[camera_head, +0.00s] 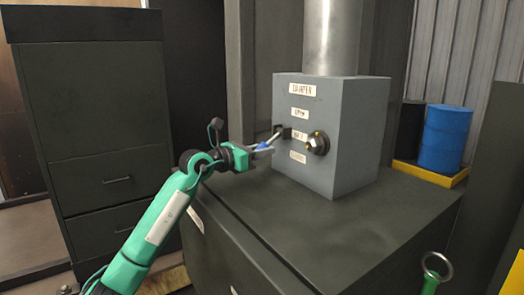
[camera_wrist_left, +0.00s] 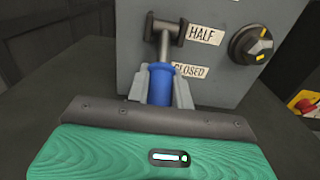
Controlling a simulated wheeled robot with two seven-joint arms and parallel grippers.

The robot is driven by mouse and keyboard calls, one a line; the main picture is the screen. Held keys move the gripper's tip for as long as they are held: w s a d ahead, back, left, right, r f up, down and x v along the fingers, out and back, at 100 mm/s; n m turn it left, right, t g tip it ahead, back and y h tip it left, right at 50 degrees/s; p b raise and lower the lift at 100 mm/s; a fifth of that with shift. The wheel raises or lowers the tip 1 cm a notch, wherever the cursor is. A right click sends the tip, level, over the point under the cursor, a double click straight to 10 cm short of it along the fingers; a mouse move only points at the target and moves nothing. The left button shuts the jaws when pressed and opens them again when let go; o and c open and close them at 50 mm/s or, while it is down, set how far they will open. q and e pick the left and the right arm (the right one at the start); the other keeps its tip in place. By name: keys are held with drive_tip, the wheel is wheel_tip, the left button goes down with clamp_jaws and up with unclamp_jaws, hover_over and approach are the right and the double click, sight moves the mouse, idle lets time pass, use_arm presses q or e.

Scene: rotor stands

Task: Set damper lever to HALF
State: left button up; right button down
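The damper box (camera_head: 350,140) is a grey housing with a DAMPER label and several smaller labels on its front. The damper lever has a light shaft and a blue grip (camera_head: 264,146). It comes out of a dark pivot block beside the HALF label (camera_wrist_left: 206,35) and sticks outward from the box. In the left wrist view the blue grip (camera_wrist_left: 161,84) lies between the two grey fingers of my left gripper (camera_wrist_left: 162,90), which are close against its sides. The CLOSED label (camera_wrist_left: 190,71) is lower, partly covered by a finger. My right gripper is not in view.
A black knob with a yellow mark (camera_head: 317,143) is right of the lever. A metal pipe (camera_head: 331,38) rises from the box. The dark cabinet top (camera_head: 390,215) is clear in front. A blue drum (camera_head: 443,138) stands behind right. A green ringed part (camera_head: 434,268) is at lower right.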

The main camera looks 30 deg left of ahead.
use_arm(q)
clamp_jaws()
drive_tip(key=shift+s+a+r+p, duration=0.1)
drive_tip(key=shift+r+p, duration=0.3)
drive_tip(key=shift+p, duration=0.25)
drive_tip(key=r+g+y+p, duration=0.1)
drive_tip(key=g+p, duration=0.1)
drive_tip(key=p, duration=0.1)
drive_tip(key=r+g+p, duration=0.2)
drive_tip(key=p, duration=0.2)
drive_tip(key=shift+s+a+y, duration=0.15)
drive_tip(key=shift+s+y, duration=0.25)
drive_tip(key=shift+r+g+y+p, duration=0.15)
drive_tip(key=shift+g+y+p, duration=0.15)
drive_tip(key=shift+g+p, duration=0.55)
drive_tip(key=o, duration=0.9)
unclamp_jaws()
drive_tip(key=shift+o, duration=0.2)
